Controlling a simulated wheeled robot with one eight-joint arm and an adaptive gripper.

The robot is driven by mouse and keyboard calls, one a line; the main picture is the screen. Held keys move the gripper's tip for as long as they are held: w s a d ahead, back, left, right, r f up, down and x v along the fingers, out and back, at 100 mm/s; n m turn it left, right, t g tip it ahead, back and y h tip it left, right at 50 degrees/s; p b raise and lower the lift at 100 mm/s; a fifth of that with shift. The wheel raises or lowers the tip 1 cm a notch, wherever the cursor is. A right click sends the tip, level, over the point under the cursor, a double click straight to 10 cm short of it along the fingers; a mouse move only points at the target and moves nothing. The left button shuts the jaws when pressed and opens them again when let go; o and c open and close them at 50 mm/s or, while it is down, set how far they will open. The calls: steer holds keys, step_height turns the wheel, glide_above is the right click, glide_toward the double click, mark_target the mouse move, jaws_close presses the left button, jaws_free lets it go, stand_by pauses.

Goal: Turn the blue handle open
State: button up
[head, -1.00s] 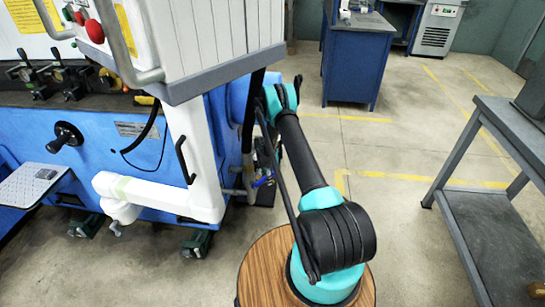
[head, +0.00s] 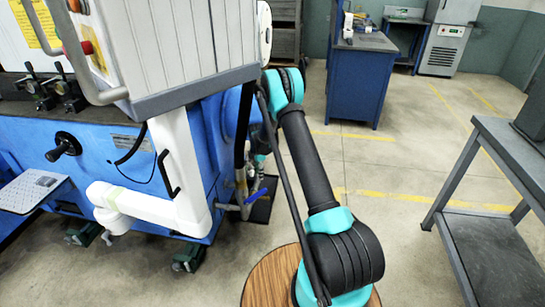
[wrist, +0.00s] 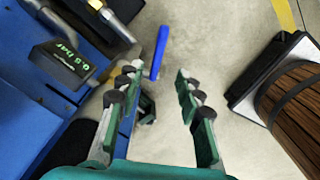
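The blue handle (wrist: 161,52) is a straight, thin bar beside brass-coloured valve fittings (wrist: 127,76) in the wrist view. In the head view the handle (head: 256,196) is small, low at the machine's right end. My gripper (wrist: 150,85) is open and empty. Its two fingers point toward the handle, which shows beyond the fingertips, nearer the left finger. I see no contact between them. In the head view my arm reaches to the machine's right corner, and the gripper is mostly hidden there.
The blue and white machine (head: 95,150) fills the left. A display box (wrist: 68,62) with green digits is left of the handle in the wrist view. A grey table (head: 495,150) stands at right, a blue cabinet (head: 352,88) at the back. The floor between is clear.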

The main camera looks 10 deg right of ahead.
steer(key=s+d+r+m, duration=0.2)
steer(key=s+r, duration=0.1)
steer(key=r, duration=0.4)
steer(key=s+d+r+m+t, duration=0.1)
steer(key=s+r+m, duration=0.2)
steer(key=r, duration=0.5)
steer(key=shift+s+d+r, duration=0.15)
steer(key=shift+s+d, duration=0.2)
steer(key=shift+s, duration=0.05)
